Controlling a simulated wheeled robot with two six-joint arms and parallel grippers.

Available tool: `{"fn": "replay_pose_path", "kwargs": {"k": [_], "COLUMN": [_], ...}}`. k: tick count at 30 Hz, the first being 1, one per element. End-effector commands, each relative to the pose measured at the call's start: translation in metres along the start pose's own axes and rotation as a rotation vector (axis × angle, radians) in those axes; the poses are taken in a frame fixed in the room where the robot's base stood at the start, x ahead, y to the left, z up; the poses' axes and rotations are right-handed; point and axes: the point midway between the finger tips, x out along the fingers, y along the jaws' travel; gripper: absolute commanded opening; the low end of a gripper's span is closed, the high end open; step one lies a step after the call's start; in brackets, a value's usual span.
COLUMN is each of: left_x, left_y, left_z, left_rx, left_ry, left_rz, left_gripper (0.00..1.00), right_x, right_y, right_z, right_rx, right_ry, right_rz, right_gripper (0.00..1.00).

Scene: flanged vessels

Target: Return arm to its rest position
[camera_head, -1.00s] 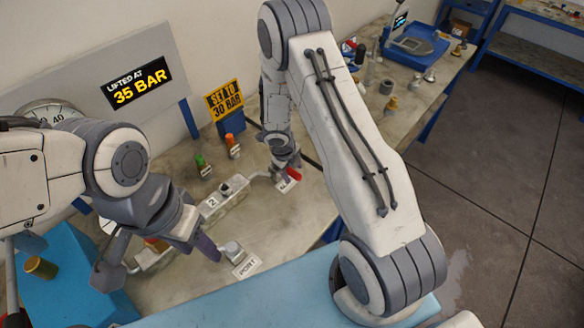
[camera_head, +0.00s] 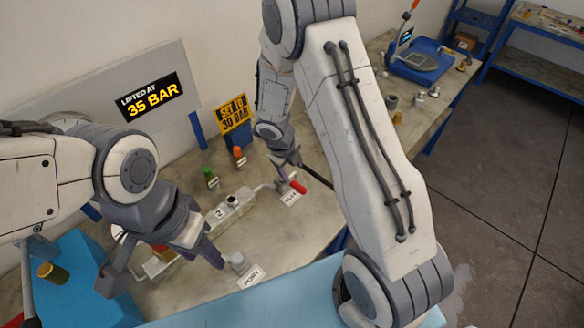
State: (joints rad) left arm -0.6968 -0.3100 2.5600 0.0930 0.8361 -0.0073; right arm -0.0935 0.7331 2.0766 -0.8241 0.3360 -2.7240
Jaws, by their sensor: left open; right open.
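My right gripper (camera_head: 302,178) is open near the red handle (camera_head: 298,187) beside a small white tag. The red handle sits at the right end of the grey block marked 2 (camera_head: 222,211). I cannot tell whether a finger touches the handle. My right arm reaches across the middle of the view, its big white link hiding part of the bench.
The bench (camera_head: 300,230) holds a PORT tag (camera_head: 250,276) by a small metal fitting (camera_head: 238,262), plus green (camera_head: 208,172) and orange-topped (camera_head: 239,153) pieces. A "SET TO 30 BAR" sign (camera_head: 233,113) and a "35 BAR" board (camera_head: 153,98) stand behind. A blue scale (camera_head: 420,62) is far right.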

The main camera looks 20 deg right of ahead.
Motion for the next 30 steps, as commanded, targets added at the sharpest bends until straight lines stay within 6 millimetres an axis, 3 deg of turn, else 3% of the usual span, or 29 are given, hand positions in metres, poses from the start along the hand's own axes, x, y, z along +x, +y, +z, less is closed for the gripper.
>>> {"fn": "replay_pose_path", "kwargs": {"k": [9, 13, 20, 26, 30], "left_x": [0.001, 0.011, 0.043, 0.069, 0.088], "left_y": [0.000, -0.001, -0.003, -0.005, -0.006], "left_z": [0.000, 0.001, 0.002, 0.004, 0.005], "left_rx": [0.000, 0.000, -0.002, -0.004, -0.005], "left_ry": [0.000, 0.000, 0.000, 0.000, 0.000], "left_rz": [0.000, 0.000, 0.000, 0.000, 0.000], "left_gripper": [0.50, 0.50, 0.50, 0.50, 0.50], "right_x": [-0.001, -0.011, -0.060, -0.097, -0.116], "right_y": [0.001, 0.010, 0.055, 0.105, 0.141], "right_z": [0.000, 0.002, -0.008, -0.038, -0.068], "right_rx": [0.013, 0.159, 0.828, 1.475, 1.912], "right_ry": [-0.001, -0.008, -0.031, 0.001, 0.074], "right_rz": [-0.001, -0.006, 0.014, 0.079, 0.131], "right_gripper": [0.61, 0.61, 0.61, 0.61, 0.61]}}
